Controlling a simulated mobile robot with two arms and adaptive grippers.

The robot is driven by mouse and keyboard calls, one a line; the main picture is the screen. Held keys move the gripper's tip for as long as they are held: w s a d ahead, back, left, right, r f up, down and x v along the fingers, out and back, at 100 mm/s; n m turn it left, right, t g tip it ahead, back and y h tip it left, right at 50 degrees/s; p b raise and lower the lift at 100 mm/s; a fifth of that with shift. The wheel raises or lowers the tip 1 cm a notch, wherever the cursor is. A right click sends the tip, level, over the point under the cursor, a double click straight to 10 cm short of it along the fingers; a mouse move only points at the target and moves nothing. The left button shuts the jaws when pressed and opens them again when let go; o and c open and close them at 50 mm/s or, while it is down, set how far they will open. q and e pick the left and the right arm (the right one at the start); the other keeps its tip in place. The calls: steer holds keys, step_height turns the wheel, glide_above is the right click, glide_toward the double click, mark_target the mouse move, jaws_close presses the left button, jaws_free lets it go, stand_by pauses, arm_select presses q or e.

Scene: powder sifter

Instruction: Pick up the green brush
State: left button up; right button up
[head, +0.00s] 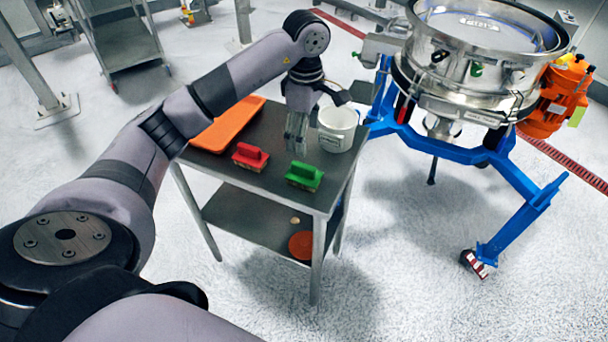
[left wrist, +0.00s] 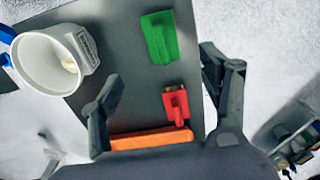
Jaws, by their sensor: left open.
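The green brush (head: 304,176) lies on the grey metal table (head: 262,186) near its front right corner. It also shows in the left wrist view (left wrist: 159,37), ahead of the fingers and between their lines. My left gripper (head: 297,135) is above the table, just behind the green brush in the head view and apart from it. In the left wrist view its two fingers (left wrist: 165,98) are spread wide with nothing held between them. The red brush (head: 250,157) lies left of the green brush. My right gripper is not in view.
A white bucket (head: 337,130) stands right behind the green brush. An orange tray (head: 228,126) lies at the table's left. The steel sifter (head: 465,75) on its blue frame (head: 500,165) stands to the right. A lower shelf (head: 262,217) holds an orange-red round thing (head: 301,245).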

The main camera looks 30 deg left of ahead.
mark_target(304, 165)
arm_select(q)
step_height(304, 165, down, 8)
steer(key=shift+f+p, duration=0.1)
steer(key=shift+p, duration=0.75)
steer(key=f+p, duration=0.2)
steer(key=f, duration=0.2)
steer(key=shift+s, duration=0.2)
steer(key=shift+w+a+f, duration=0.1)
steer(key=shift+f, duration=0.55)
steer(key=shift+c, duration=0.5)
steer(key=shift+r, duration=0.1)
steer(key=c, duration=1.2)
